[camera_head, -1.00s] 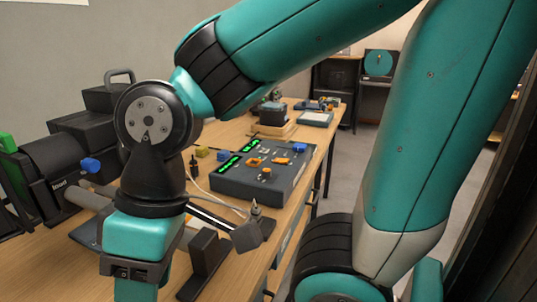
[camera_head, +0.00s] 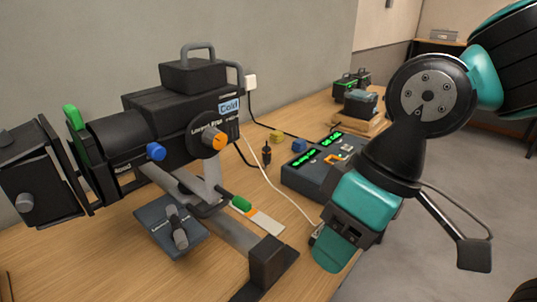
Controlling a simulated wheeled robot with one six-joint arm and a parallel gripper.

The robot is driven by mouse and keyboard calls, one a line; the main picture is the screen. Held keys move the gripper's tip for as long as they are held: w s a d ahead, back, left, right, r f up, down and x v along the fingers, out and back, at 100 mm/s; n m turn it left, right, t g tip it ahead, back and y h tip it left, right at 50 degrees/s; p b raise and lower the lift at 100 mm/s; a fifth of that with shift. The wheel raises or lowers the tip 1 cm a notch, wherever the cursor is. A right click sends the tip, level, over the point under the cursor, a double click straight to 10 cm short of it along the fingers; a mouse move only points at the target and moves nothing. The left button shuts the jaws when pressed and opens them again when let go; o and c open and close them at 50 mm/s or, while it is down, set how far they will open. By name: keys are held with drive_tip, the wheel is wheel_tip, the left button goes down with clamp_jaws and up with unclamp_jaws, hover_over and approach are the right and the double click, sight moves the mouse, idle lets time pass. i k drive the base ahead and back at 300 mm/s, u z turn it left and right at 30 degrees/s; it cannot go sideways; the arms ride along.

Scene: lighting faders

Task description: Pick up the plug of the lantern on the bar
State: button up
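The lantern (camera_head: 140,125) is a black stage light with a top handle, at the left in the head view. It is mounted at a grey bar (camera_head: 240,233) that runs to a black foot (camera_head: 268,262) on the table. A small black plug (camera_head: 266,152) shows upright behind the bar, right of the lantern. A dark cable runs between it and the lantern's rear. My teal wrist (camera_head: 365,205) is to the right of the plug, over the table's right edge.
A fader console (camera_head: 310,175) with green displays stands right of the plug, partly behind my wrist. A white cable (camera_head: 290,198) crosses the table. A dark plate (camera_head: 170,228) lies below the lantern.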

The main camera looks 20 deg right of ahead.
sight(270, 157)
drive_tip(key=u, duration=0.05)
drive_tip(key=k, duration=0.3)
drive_tip(key=z, duration=0.65)
drive_tip(key=i, duration=0.3)
drive_tip(key=z, duration=1.15)
drive_tip(key=i, duration=1.7)
drive_tip(key=u, duration=2.3)
